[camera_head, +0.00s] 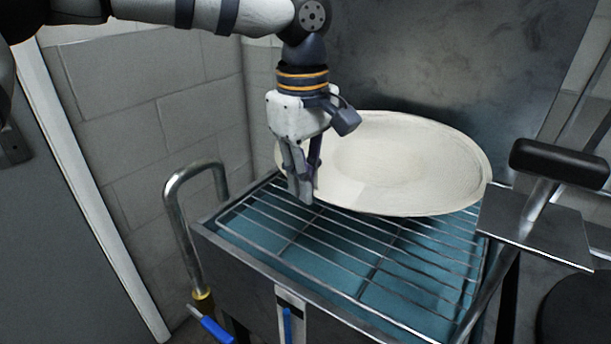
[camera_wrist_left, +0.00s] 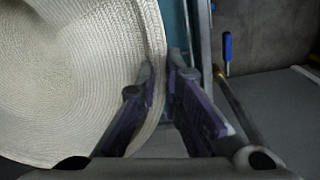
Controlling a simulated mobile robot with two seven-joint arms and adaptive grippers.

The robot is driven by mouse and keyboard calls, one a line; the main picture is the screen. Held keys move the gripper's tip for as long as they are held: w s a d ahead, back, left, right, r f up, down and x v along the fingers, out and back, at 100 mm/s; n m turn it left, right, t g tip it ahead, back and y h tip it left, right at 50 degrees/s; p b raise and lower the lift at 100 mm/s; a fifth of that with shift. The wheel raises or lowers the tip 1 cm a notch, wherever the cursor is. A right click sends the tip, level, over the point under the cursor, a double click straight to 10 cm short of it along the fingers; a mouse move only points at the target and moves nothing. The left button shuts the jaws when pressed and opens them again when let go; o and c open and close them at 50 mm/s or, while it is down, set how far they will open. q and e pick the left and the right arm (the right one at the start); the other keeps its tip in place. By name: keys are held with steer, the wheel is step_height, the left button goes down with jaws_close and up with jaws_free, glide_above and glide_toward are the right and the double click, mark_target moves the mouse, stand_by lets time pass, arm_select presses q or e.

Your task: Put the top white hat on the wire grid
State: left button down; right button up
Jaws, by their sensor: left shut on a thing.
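The white hat (camera_head: 405,165) is a wide, cream-white woven brim with a shallow round crown. In the head view it is over the back part of the wire grid (camera_head: 335,262), and its right edge reaches toward the grid's right side. My left gripper (camera_head: 305,190) is shut on the hat's left rim. In the left wrist view, the rim of the hat (camera_wrist_left: 75,75) runs between the two fingers of the gripper (camera_wrist_left: 165,95). I cannot tell whether the hat's underside touches the grid. My right gripper is not in view.
The grid covers a metal tank with a teal inside. A curved metal pipe (camera_head: 190,175) with a blue-handled valve (camera_head: 212,326) stands at its left. A metal plate with a black handle (camera_head: 560,163) is at the right. Walls close in behind and at the left.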

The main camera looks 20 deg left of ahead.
arm_select(q)
steer(key=shift+f, duration=0.15)
steer(key=c, duration=1.7)
jaws_free()
steer(key=shift+o, duration=0.2)
step_height(320, 180, up, 12)
steer(key=shift+s, duration=0.2)
